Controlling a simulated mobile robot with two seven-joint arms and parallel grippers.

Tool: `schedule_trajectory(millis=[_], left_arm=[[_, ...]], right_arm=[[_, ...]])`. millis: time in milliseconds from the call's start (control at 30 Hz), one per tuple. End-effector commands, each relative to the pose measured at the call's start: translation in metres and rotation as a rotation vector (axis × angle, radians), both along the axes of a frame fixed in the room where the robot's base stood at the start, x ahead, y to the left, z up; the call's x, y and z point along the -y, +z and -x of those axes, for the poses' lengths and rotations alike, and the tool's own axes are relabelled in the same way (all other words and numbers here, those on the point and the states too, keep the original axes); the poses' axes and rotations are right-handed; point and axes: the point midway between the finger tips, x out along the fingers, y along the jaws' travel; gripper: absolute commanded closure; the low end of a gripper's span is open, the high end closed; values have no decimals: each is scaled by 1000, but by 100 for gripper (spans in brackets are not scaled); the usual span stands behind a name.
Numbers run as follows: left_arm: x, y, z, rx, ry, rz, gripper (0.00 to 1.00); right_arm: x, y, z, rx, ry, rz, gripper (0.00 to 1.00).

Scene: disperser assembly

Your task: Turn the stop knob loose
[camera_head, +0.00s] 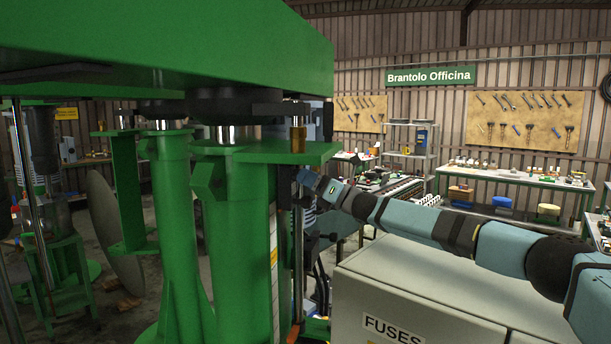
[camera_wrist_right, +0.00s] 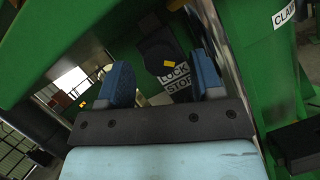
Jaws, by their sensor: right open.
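In the right wrist view, a black part with a yellow mark (camera_wrist_right: 160,47), which looks like the stop knob, sits on the green machine. A LOCK STOP label (camera_wrist_right: 177,76) is just below it. My right gripper (camera_wrist_right: 160,72) is open there, with its two blue fingers on either side of the label. I cannot tell whether a finger touches the knob. In the head view, my right arm reaches in from the right and its gripper (camera_head: 304,178) is beside the green column, under the bracket. The knob cannot be made out there. My left gripper is not in view.
The large green disperser (camera_head: 236,230) fills the left half of the head view. A brass fitting (camera_head: 298,138) stands on its bracket just above my gripper. A grey FUSES cabinet (camera_head: 420,285) stands below my right arm. A CLAMP label (camera_wrist_right: 284,13) is at the wrist view's upper right.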

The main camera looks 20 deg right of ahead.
Motion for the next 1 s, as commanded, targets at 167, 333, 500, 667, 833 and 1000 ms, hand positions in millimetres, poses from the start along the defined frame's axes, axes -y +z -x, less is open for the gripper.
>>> schedule_trajectory(millis=[167, 333, 500, 667, 833, 1000], left_arm=[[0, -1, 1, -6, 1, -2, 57], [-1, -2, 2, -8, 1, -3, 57], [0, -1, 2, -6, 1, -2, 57], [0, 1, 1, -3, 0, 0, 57], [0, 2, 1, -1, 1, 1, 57], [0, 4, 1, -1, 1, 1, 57]], right_arm=[[-8, 4, -7, 0, 0, 0, 40], [-8, 4, -7, -1, -1, 0, 40], [-8, 4, -7, 0, 0, 0, 56], [-8, 4, -7, 0, 0, 0, 90], [-8, 4, -7, 5, 0, 3, 89], [-8, 5, -7, 43, 0, 27, 89]])
